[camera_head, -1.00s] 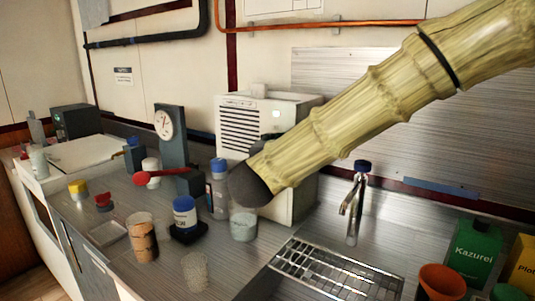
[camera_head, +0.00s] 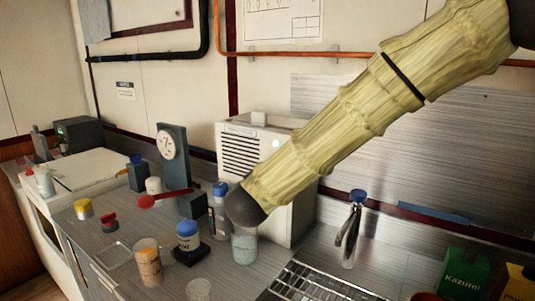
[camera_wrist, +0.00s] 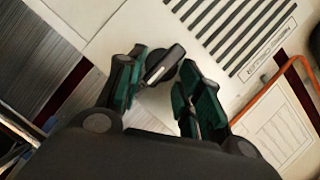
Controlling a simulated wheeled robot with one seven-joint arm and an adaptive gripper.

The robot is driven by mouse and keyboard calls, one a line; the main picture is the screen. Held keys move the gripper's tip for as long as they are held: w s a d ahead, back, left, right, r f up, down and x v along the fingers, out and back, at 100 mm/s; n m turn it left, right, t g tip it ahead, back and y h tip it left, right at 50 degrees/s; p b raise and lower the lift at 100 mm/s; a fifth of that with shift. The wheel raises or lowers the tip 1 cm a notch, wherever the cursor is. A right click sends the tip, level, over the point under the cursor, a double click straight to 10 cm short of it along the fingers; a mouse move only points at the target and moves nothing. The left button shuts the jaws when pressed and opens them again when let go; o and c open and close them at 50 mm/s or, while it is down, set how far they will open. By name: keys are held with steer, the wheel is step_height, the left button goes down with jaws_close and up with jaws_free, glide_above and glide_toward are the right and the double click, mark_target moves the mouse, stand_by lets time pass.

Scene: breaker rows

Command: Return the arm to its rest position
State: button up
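My arm, in a bamboo-like sleeve, crosses the head view from upper right to the middle and ends in a dark rounded joint. My gripper is not visible there. In the wrist view my gripper (camera_wrist: 162,60) has its two green-padded fingers spread apart, with nothing visibly clamped. A dark rounded piece with a pale edge (camera_wrist: 165,65) shows in the gap, seemingly beyond the fingers. Behind is a white panel with dark slots (camera_wrist: 235,30), which looks like the vented white box (camera_head: 255,150) in the head view.
The counter holds a grey stand with a round dial (camera_head: 167,145), a red-handled item (camera_head: 150,201), several jars and a blue-capped bottle (camera_head: 221,205). A tap (camera_head: 352,230) and sink rack (camera_head: 320,283) stand right, near a green Kazurei box (camera_head: 465,275). An orange pipe (camera_head: 290,52) runs along the wall.

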steer(key=shift+r+n+g+p, duration=0.35)
steer(key=shift+n+p, duration=0.35)
steer(key=shift+p, duration=0.75)
steer(key=shift+a+f+p, duration=0.1)
steer(key=shift+f+p, duration=0.1)
steer(key=shift+p, duration=0.1)
